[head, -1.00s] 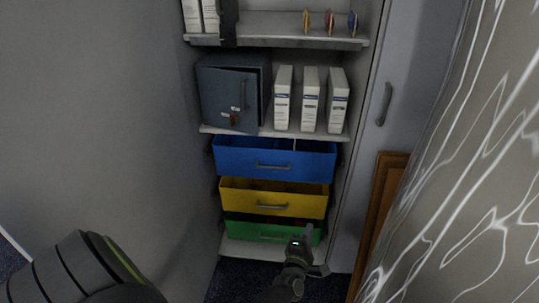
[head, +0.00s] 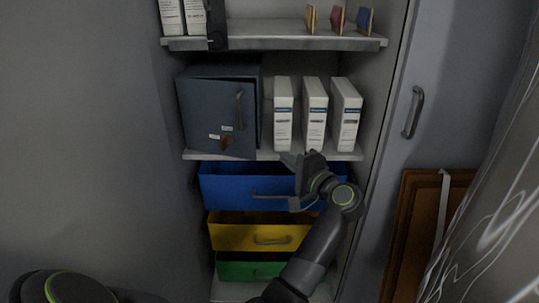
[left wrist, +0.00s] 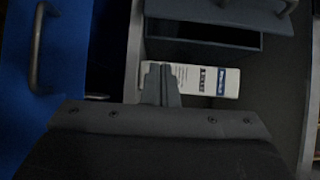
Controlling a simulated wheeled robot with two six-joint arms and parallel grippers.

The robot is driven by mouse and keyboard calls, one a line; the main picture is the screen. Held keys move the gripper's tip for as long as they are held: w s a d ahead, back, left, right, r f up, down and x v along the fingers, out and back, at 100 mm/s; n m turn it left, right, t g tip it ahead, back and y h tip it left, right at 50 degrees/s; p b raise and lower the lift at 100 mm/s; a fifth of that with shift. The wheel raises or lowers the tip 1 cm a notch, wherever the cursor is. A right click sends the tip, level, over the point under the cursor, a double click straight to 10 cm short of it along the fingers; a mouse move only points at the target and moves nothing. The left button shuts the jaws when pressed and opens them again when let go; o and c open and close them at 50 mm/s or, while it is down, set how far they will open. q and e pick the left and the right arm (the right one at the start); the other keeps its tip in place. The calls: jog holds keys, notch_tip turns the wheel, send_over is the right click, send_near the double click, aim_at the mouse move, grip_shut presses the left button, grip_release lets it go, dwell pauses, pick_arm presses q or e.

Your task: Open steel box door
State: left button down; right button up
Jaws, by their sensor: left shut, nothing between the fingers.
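The steel box (head: 205,105) is dark blue-grey and stands at the left of the middle shelf. Its door has a vertical handle (head: 239,108) near the right side and a key with tags (head: 225,140) below it. The door seems slightly ajar on its right; the left wrist view shows a dark gap behind the door panel (left wrist: 225,12). My left gripper (head: 298,161) is shut and empty, in front of the shelf's edge, right of and below the box and apart from the handle. Its fingertips (left wrist: 161,78) show before a white binder. My right gripper is not in view.
White binders (head: 315,112) stand right of the box. Below are pulled-out blue (head: 225,185), yellow (head: 228,235) and green (head: 235,268) drawers. The cabinet door (head: 440,120) is swung open at the right. A brown wooden panel (head: 415,225) leans beside it.

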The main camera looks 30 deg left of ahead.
aim_at(267, 155)
pick_arm(q)
jog(key=x, duration=0.9)
jog(key=shift+s, duration=0.2)
jog(key=s, duration=0.1)
jog(key=s+d+p, duration=0.1)
jog(key=s, duration=0.1)
jog(key=shift+s, duration=0.3)
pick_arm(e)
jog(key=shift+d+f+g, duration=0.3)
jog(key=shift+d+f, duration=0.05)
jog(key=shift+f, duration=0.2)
